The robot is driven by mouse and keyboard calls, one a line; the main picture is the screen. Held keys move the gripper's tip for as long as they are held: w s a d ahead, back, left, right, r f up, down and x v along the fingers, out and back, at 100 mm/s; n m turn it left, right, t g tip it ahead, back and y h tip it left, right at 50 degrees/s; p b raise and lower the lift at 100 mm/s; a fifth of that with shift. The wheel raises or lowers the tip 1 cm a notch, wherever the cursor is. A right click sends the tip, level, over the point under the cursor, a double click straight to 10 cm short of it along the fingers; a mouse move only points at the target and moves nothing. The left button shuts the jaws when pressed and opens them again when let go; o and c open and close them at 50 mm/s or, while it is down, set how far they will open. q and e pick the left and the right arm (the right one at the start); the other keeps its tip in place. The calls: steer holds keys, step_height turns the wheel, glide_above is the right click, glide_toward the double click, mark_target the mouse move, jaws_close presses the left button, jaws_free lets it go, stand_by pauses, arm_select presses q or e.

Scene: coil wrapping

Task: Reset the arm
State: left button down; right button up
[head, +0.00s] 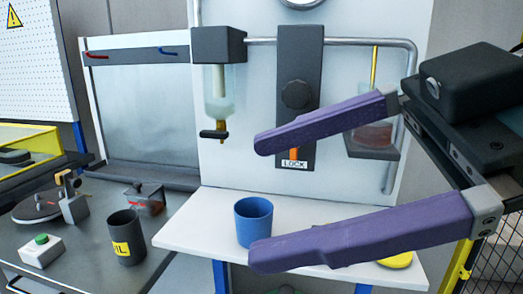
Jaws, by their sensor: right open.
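My right gripper (262,199) reaches in from the right edge with its two long purple fingers spread wide apart. Nothing is held between the fingers. The upper finger passes in front of the dark panel with a black knob (297,95) and an orange lever above a LOCK label (295,164). My left gripper is not in view.
A dark cup with a yellow label (127,238), a box with a green button (42,250) and a small clear container (145,198) stand on the grey table (85,275) at left. A dispenser bottle (219,100) hangs on the white panel. A yellow object is partly hidden behind the lower finger.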

step_height(320, 180, up, 5)
steer(key=a+t+y, duration=0.2)
steer(key=y, duration=0.2)
steer(key=w+d+r+m+t+h, duration=0.1)
steer(key=w+d+r+m+t, duration=0.3)
steer(key=t, duration=0.3)
steer(key=w+d+r+m+t+h, duration=0.1)
steer(key=d+r+m+t, duration=0.25)
steer(key=m+t, duration=0.3)
steer(key=w+d+f+m+h, duration=0.2)
steer(key=d+f+m+h, duration=0.95)
steer(key=h, duration=0.45)
steer(key=s+d+f+n+g+h+p, duration=0.1)
steer(key=s+f+g, duration=0.25)
steer(key=f, duration=0.25)
steer(key=s+d+f+g, duration=0.1)
steer(key=s+f+g, duration=0.25)
steer(key=f, duration=0.25)
steer(key=s+a+f+n+g+y, duration=0.15)
steer(key=s+f+g, duration=0.25)
steer(key=s, duration=0.4)
steer(key=s+a+f+n+g+y, duration=0.1)
steer(key=s+a+f+g, duration=0.2)
steer(key=s, duration=0.4)
step_height(320, 180, up, 37)
steer(key=w+d+p, duration=0.1)
steer(key=p, duration=3.7)
steer(key=shift+d+f+h, duration=0.2)
steer(key=shift+h, duration=0.15)
